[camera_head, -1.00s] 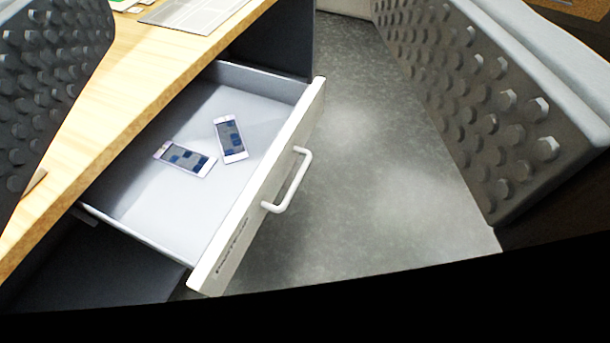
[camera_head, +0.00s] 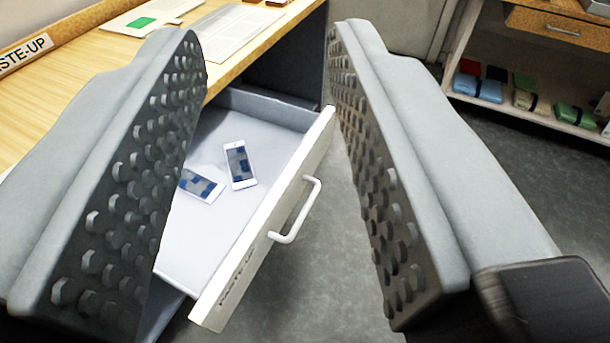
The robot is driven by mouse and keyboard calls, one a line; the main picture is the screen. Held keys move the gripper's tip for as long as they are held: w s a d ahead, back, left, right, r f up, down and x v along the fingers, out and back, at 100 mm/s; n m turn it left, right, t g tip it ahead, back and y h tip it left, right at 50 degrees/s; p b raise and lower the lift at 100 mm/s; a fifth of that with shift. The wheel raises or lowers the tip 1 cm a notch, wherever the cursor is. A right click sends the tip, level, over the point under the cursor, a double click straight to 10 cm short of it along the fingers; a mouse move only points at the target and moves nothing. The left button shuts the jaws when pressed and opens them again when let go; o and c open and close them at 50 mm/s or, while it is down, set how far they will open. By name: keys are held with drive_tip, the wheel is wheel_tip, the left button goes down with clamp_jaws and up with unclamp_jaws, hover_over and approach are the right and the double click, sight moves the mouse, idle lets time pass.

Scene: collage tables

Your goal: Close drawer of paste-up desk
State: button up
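The drawer (camera_head: 262,232) of the paste-up desk is pulled out, with its pale front panel and a white bar handle (camera_head: 297,211) facing right. Two phone-like cards lie in it: one (camera_head: 240,165) whole in view, the other (camera_head: 200,185) partly hidden by the left finger. The desk (camera_head: 75,90) has a wooden top and a "STE-UP" label at the left. My gripper (camera_head: 268,80) is open, its two studded fingers on either side of the drawer in the picture.
A printed sheet (camera_head: 238,32) and a board with a green patch (camera_head: 140,20) lie on the desk top. A shelf unit (camera_head: 560,115) with several coloured bundles stands at the upper right. Bare grey floor (camera_head: 345,270) shows right of the drawer.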

drive_tip(key=shift+g+h, duration=0.3)
drive_tip(key=shift+g, duration=0.3)
drive_tip(key=w+f, duration=0.1)
drive_tip(key=w, duration=0.1)
drive_tip(key=w+d+f, duration=0.1)
drive_tip(key=shift+w+f, duration=0.1)
drive_tip(key=shift+w, duration=0.3)
clamp_jaws()
drive_tip(key=w+d+f+m+g, duration=0.2)
drive_tip(key=w+d+f+g, duration=0.25)
drive_tip(key=w+f, duration=0.55)
drive_tip(key=m+g+y, duration=0.3)
drive_tip(key=g, duration=0.2)
approach(326, 144)
wheel_tip(326, 144, down, 4)
drive_tip(key=d, duration=0.3)
drive_tip(key=shift+t, duration=0.25)
drive_tip(key=shift+w+a, duration=0.6)
drive_tip(key=shift+a, duration=0.35)
drive_tip(key=shift+w+a, duration=0.55)
drive_tip(key=shift+a, duration=0.4)
